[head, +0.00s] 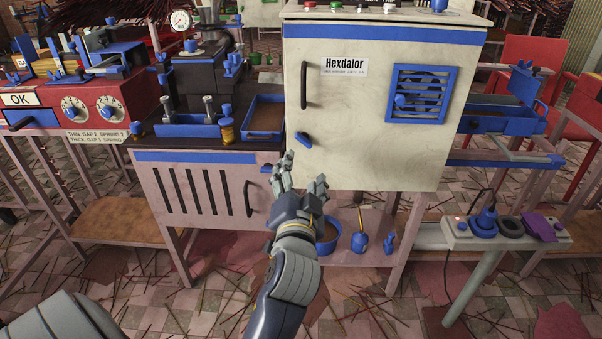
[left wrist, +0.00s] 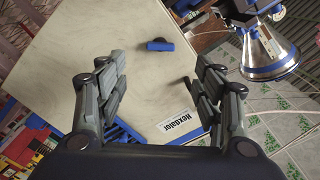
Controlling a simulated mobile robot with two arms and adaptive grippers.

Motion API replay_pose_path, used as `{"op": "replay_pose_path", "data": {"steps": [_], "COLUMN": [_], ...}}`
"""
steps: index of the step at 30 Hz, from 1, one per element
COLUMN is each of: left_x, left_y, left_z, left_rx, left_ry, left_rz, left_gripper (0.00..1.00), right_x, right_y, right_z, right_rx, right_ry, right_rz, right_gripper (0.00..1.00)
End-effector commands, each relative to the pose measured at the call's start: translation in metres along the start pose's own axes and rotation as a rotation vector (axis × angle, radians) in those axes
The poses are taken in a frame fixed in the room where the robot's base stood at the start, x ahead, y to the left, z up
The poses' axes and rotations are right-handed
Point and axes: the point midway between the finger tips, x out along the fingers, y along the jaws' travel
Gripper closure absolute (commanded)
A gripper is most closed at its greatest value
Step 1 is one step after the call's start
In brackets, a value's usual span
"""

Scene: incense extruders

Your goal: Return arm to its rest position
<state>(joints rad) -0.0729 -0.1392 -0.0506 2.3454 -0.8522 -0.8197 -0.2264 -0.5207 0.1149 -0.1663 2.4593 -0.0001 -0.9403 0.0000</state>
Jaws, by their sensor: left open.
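My left gripper (head: 303,172) is in the middle of the head view, in front of the lower left part of the cream Hexdalor cabinet (head: 360,135). Its fingers are spread and hold nothing. In the left wrist view the open fingers (left wrist: 160,72) frame the cabinet's pale face (left wrist: 140,80). A blue latch (head: 303,139) is on the cabinet door just above the fingers, and shows apart from them in the left wrist view (left wrist: 158,45). The cabinet door looks closed. My right gripper is not in view.
A dark workbench (head: 200,150) with blue trays (head: 264,117) stands left of the cabinet. A red machine (head: 95,105) is farther left. A power strip (head: 505,235) is on a ledge at right. Sticks litter the tiled floor (head: 150,290).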

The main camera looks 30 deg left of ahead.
Motion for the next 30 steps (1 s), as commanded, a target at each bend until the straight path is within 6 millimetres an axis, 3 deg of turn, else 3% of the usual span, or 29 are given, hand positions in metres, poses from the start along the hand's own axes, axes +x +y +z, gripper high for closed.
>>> {"op": "replay_pose_path", "data": {"steps": [11,14,16,20,24,30], "left_x": [0.0,-0.006,-0.015,-0.048,-0.094,-0.165], "left_y": [0.002,0.016,0.036,0.087,0.133,0.177], "left_z": [0.001,0.009,0.02,0.045,0.069,0.094], "left_rx": [-0.003,-0.028,-0.065,-0.172,-0.283,-0.412], "left_ry": [0.0,-0.003,-0.011,-0.05,-0.121,-0.246], "left_rz": [0.008,0.063,0.143,0.359,0.581,0.845], "left_gripper": [0.38,0.38,0.38,0.38,0.38,0.38], "right_x": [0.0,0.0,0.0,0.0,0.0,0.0], "right_y": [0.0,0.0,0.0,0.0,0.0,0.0], "right_z": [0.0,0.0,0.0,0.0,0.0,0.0], "right_rx": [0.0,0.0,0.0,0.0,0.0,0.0], "right_ry": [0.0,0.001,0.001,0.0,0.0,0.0], "right_rz": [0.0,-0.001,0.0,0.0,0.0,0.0], "right_gripper": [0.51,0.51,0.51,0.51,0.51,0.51]}}
